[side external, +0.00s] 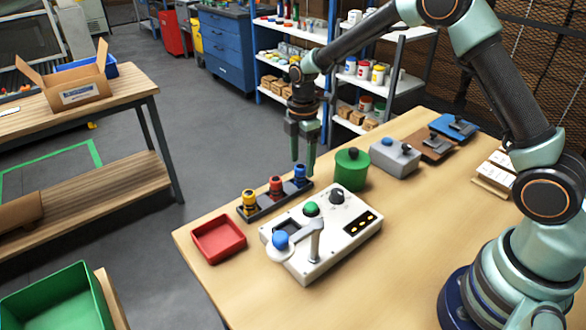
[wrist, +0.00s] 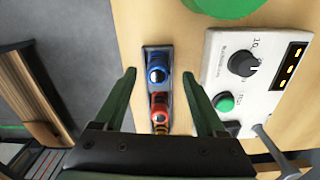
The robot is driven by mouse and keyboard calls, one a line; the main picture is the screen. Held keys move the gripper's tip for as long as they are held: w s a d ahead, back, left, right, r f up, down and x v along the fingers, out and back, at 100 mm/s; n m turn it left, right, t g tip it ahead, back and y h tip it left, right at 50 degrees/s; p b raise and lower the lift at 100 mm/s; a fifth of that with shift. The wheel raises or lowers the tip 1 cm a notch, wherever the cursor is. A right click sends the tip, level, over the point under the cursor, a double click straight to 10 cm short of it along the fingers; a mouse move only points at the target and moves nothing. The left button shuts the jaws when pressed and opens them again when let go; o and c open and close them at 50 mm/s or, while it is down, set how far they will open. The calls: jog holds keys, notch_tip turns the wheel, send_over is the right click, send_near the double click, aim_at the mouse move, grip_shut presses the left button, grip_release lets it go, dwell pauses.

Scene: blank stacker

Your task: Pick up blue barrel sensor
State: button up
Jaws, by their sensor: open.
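The blue barrel sensor (side external: 300,174) stands upright at the right end of a dark rack (side external: 262,211). A red one (side external: 276,187) and a yellow one (side external: 249,202) stand beside it in the same rack. My gripper (side external: 304,170) is open and empty, pointing down just above or beside the blue sensor. In the wrist view the blue sensor (wrist: 157,69) lies between the two green fingers (wrist: 158,72), with a gap on each side. The fingers' exact height over it is hard to tell. The yellow sensor is partly hidden by my gripper's body there.
A white control box (side external: 322,237) with a lever and knobs stands close in front of the rack. A green cylinder (side external: 351,172) stands to its right. A red tray (side external: 218,239) lies at the left. Bare wood shows around the tray.

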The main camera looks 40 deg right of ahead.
aim_at(301, 166)
jog(key=shift+w+f, duration=0.15)
jog(key=shift+f, duration=1.6)
grip_shut()
jog(key=shift+r, duration=0.15)
notch_tip(301, 166, up, 20)
